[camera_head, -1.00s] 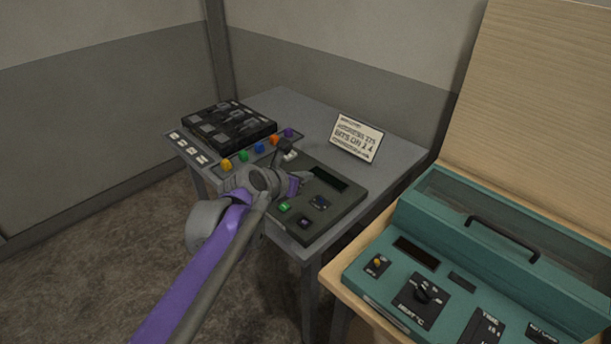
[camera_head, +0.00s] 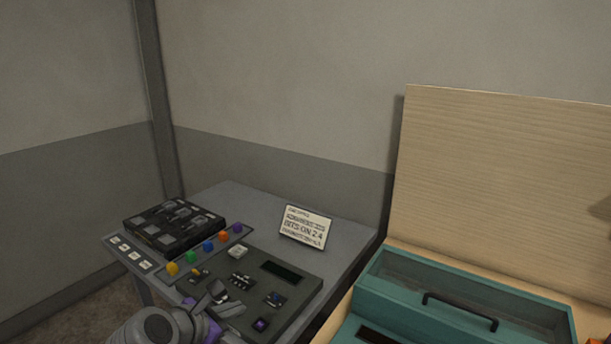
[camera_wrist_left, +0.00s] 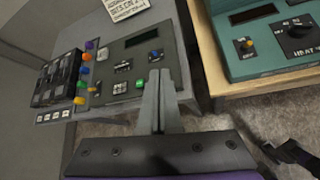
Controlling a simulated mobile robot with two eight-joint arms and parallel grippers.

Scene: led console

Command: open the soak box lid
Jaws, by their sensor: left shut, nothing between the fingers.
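The soak box (camera_head: 364,292) is a teal case at the lower right in the head view, with its front cut off by the picture edge. Its see-through lid (camera_head: 470,284) is down, and a black bar handle (camera_head: 460,308) is on it. The left wrist view shows only a corner of the teal box (camera_wrist_left: 232,62), with a knob and a dark display. My left gripper (camera_head: 216,292) is shut and empty over the front left of the grey console, well left of the soak box. Its closed fingers (camera_wrist_left: 158,78) also show in the left wrist view.
The grey console (camera_head: 290,292) stands on a grey table (camera_head: 255,208) with coloured buttons, a black switch block (camera_head: 174,226) and a white card (camera_head: 304,228). A tall wooden panel (camera_head: 500,180) rises behind the soak box. A gap separates the two tables.

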